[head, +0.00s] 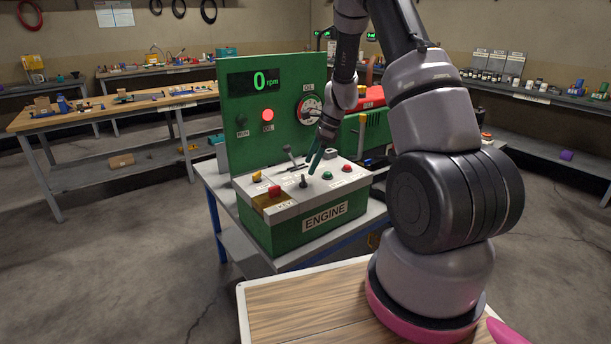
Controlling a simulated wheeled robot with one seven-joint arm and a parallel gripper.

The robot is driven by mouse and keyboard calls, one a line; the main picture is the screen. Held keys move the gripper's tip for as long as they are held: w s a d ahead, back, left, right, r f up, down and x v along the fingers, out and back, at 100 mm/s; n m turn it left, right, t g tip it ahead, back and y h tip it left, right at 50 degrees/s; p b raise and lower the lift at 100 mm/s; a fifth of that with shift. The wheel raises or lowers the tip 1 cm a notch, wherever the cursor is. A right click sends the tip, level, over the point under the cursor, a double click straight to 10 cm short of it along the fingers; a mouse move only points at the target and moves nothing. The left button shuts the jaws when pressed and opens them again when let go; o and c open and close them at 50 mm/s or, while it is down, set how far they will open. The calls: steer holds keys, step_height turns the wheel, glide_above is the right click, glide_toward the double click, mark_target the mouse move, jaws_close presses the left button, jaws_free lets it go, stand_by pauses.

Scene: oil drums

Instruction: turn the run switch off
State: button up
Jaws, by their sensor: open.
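My gripper (313,163) is open and points down over the top of the ENGINE control box (305,219), to the right of and lower than the switch. It is apart from the switch, and whether its fingertips touch the box top is unclear. The rpm display (266,83) reads 0. A red OIL lamp (267,115) is on the same panel.
The box top carries a yellow knob (257,176), a red key part (274,191), a black lever (303,181), and red and green buttons (345,169). A grey-handled lever (289,154) stands behind them. An OIL gauge (310,109) sits right of the lamp.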

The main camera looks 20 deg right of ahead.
mark_target(304, 177)
steer(key=x, duration=0.5)
steer(key=shift+f, duration=0.15)
steer(key=c, duration=1.4)
